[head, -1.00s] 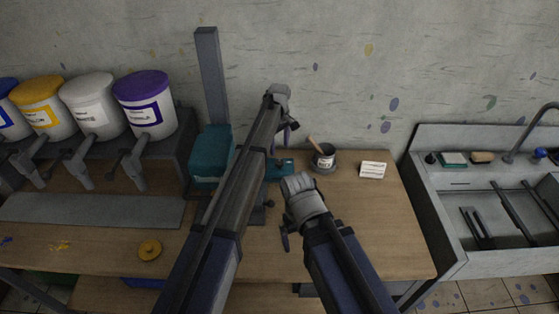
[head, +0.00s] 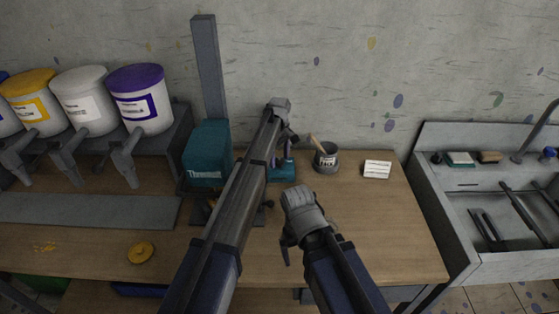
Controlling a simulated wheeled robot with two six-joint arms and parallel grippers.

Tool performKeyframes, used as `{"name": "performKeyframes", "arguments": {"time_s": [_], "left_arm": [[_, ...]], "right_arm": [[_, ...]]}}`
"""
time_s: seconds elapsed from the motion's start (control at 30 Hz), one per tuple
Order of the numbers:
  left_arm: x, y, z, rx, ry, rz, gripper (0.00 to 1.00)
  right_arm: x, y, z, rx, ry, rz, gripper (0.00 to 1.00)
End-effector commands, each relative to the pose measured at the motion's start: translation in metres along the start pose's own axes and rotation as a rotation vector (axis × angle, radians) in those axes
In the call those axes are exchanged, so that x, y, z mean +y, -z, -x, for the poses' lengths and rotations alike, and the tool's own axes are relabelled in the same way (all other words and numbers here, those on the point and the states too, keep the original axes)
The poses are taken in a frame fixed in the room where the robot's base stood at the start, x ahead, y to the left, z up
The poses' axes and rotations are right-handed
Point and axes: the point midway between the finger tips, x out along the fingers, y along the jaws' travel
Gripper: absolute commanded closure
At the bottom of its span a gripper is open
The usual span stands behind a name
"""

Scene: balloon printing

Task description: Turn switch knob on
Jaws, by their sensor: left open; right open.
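A teal machine box (head: 207,152) with partly readable white lettering stands at the back of the wooden table, beside a grey upright post (head: 209,65). A teal part (head: 283,172) shows to its right, behind my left arm. I cannot make out a switch knob; my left arm hides much of the machine. My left gripper (head: 284,152) points down, open, in front of or over the teal part; I cannot tell whether it touches. My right gripper (head: 287,248) is open, low over the front of the table, its fingers partly hidden by its own wrist.
A dark pot with a wooden stick (head: 326,160) and a white card (head: 377,169) stand at the back right. Several paint buckets (head: 140,100) sit on a rack at left. A yellow disc (head: 140,253) lies front left. A sink (head: 500,210) is at right.

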Motion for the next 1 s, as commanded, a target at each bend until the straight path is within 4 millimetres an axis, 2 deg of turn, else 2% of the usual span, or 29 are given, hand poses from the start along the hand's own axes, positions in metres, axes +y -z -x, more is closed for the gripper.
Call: {"name": "performKeyframes", "arguments": {"time_s": [0.07,0.77,1.0], "left_arm": [[0.0,0.0,0.0005,0.0,0.0,0.0,0.22],[0.0,0.0,0.0004,0.0,0.0,0.0,1.0],[0.0,0.0,0.0004,0.0,0.0,-0.01,1.0]], "right_arm": [[0.0,0.0,0.0005,0.0,0.0,0.0,0.0],[0.0,0.0,0.0004,0.0,0.0,0.0,0.0],[0.0,0.0,0.0004,0.0,0.0,0.0,0.0]]}}
